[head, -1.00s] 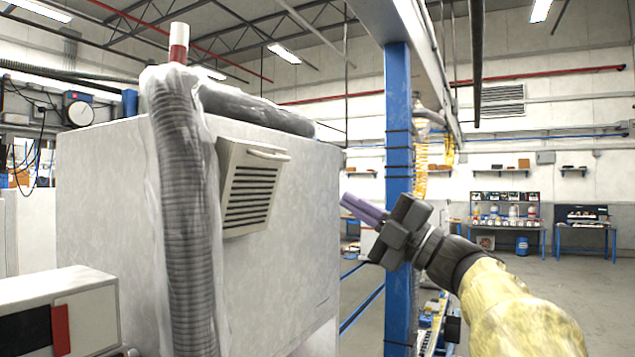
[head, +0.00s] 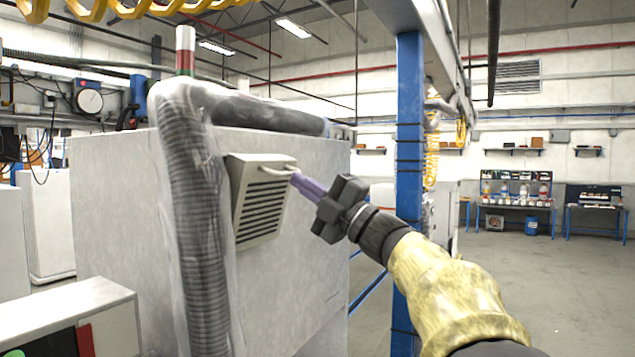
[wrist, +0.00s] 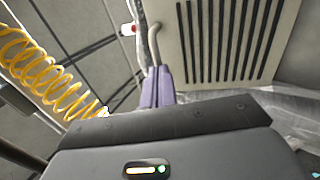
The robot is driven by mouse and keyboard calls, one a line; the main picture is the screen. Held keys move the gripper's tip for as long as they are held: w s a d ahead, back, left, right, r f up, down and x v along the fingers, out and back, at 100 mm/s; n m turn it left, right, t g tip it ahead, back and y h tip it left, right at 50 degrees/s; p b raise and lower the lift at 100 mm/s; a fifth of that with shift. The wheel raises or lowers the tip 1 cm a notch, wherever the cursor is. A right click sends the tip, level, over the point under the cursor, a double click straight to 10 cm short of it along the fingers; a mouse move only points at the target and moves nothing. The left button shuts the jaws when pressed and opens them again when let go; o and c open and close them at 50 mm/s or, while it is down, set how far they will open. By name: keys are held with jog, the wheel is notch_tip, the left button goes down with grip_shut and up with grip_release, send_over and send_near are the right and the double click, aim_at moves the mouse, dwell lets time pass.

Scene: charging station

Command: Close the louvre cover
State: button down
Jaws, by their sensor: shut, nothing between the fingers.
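The louvre cover (head: 258,208) is a beige panel with dark slats on the side of a large white cabinet. Its top edge stands out from the cabinet and its lower end lies close to it, so it looks tilted open. A pale bar handle (head: 276,172) runs along its top. My gripper (head: 297,180) has its purple fingers shut and empty, with the tips at the handle's right end. In the wrist view, the fingers (wrist: 157,76) are together beside the curved handle (wrist: 152,42), and the slatted cover (wrist: 225,40) fills the upper right. Whether they touch the handle is unclear.
The white cabinet (head: 310,240) carries a wrapped grey hose (head: 195,240) just left of the cover. A blue post (head: 409,130) stands right of the cabinet, behind my arm. A yellow coiled hose (wrist: 50,70) hangs at the left in the wrist view. Open floor lies at right.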

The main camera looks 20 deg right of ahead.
aim_at(284, 160)
jog(key=shift+r, duration=0.1)
dwell(0.3)
jog(key=shift+g+h, duration=0.4)
jog(key=w+a+r+p, duration=0.1)
jog(key=r, duration=0.1)
jog(key=w+a+r+p, duration=0.2)
jog(key=shift+r, duration=0.25)
jog(key=shift+s, duration=0.1)
jog(key=shift+d+f+b, duration=0.4)
jog(key=shift+b, duration=0.1)
jog(key=s+r+b+v, duration=0.1)
jog(key=b+v, duration=0.5)
jog(key=v, duration=0.7)
jog(key=shift+d+r, duration=0.2)
jog(key=shift+r, duration=0.55)
